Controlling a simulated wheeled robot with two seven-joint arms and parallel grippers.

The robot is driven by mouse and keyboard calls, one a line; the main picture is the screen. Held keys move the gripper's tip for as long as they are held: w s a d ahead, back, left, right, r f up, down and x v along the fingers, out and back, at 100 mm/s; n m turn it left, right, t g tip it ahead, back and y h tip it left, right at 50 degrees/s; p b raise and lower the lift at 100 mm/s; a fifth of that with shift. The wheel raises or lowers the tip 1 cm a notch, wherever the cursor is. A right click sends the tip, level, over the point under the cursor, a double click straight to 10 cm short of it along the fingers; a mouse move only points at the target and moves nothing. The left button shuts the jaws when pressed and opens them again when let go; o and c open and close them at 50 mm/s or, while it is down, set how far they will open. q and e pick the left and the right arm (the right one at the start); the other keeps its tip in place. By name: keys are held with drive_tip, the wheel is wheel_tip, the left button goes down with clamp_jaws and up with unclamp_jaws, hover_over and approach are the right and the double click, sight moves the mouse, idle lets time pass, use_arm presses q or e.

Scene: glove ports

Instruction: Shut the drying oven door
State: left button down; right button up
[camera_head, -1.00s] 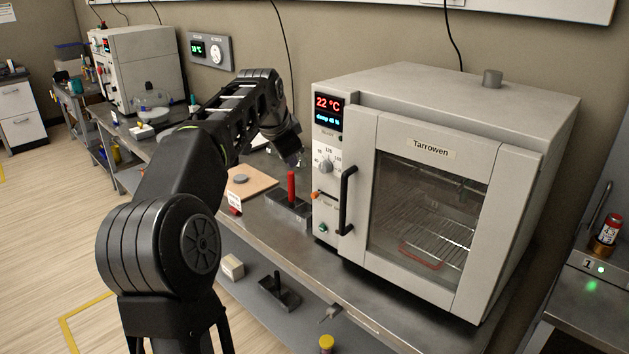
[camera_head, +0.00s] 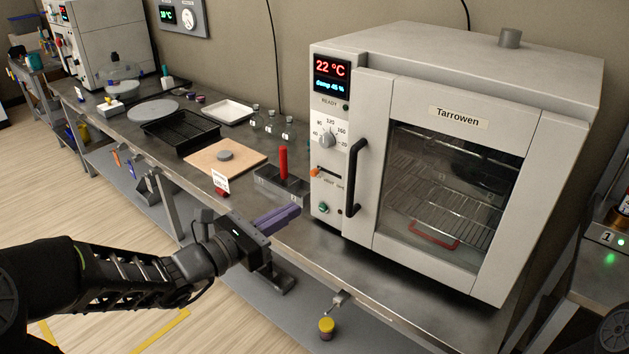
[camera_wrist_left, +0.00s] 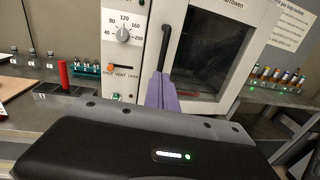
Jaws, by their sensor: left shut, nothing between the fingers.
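The drying oven (camera_head: 325,185), a grey box labelled Tarrowen, stands on the bench at the right. Its windowed door (camera_head: 455,115) lies close to flush with the front; I cannot tell whether a narrow gap is left. The black upright door handle (camera_head: 356,178) is at the door's left side and also shows in the left wrist view (camera_wrist_left: 166,45). My left gripper (camera_head: 296,211) is shut and empty, its purple fingers pointing at the oven front, left of the handle and apart from it. In the left wrist view its fingers (camera_wrist_left: 161,92) appear just below the handle. My right gripper is out of view.
A grey rack (camera_head: 268,182) with a red stick stands left of the oven. A tan board (camera_head: 200,160), a black tray (camera_head: 180,133) and a white tray (camera_head: 228,112) lie further left. A yellow-capped jar (camera_head: 326,328) is low by the bench front.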

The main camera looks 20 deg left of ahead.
use_arm(q)
drive_tip(key=shift+d, duration=0.2)
drive_tip(key=p, duration=0.3)
approach(349, 179)
drive_tip(key=x, duration=0.7)
drive_tip(key=shift+a, duration=0.1)
